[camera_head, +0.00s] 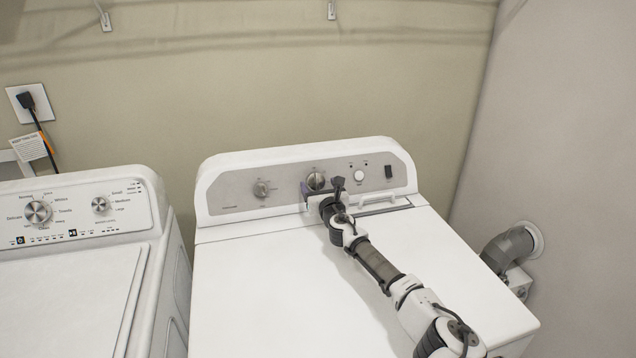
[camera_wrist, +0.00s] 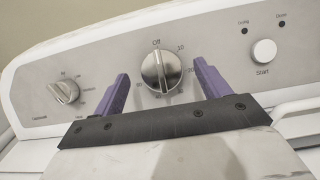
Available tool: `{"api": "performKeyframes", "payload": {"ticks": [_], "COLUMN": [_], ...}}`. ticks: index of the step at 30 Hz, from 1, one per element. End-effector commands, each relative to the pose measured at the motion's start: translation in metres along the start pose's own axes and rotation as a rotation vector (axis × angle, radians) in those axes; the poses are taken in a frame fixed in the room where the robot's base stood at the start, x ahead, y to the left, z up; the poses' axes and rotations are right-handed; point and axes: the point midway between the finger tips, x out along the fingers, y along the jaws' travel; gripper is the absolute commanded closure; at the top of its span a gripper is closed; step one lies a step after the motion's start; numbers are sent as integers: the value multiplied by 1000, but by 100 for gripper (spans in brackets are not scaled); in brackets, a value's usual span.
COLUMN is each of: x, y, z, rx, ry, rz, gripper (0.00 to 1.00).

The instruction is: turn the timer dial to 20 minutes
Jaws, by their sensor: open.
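The timer dial (camera_wrist: 161,71) is a round silver knob on the dryer's control panel, with "Off" at its top and minute numbers around it. Its grip bar stands close to upright, near "Off". It also shows in the head view (camera_head: 316,181), just beyond the end of my arm. My gripper (camera_wrist: 164,84) is open, with one purple finger on each side of the dial. A gap shows between each finger and the knob, and nothing is held. The fingers partly cover some numbers on the lower left and right. In the head view the fingertips are small and partly hidden.
A smaller knob (camera_wrist: 64,92) is left of the dial, and a white Start button (camera_wrist: 264,52) is to its right. A black switch (camera_head: 388,171) sits at the panel's right. The dryer top (camera_head: 262,285) is clear beside my arm. A washer (camera_head: 75,265) stands at left.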

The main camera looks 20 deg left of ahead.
Motion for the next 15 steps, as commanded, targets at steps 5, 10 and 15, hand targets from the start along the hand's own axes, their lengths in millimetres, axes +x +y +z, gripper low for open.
{"api": "performKeyframes", "payload": {"ticks": [5,10,15], "x": [15,20,20], "y": [0,0,0], "z": [1,0,-1], "rx": [1,1,1], "ry": [0,1,1], "rz": [0,0,0], "gripper": [25,25,25]}}
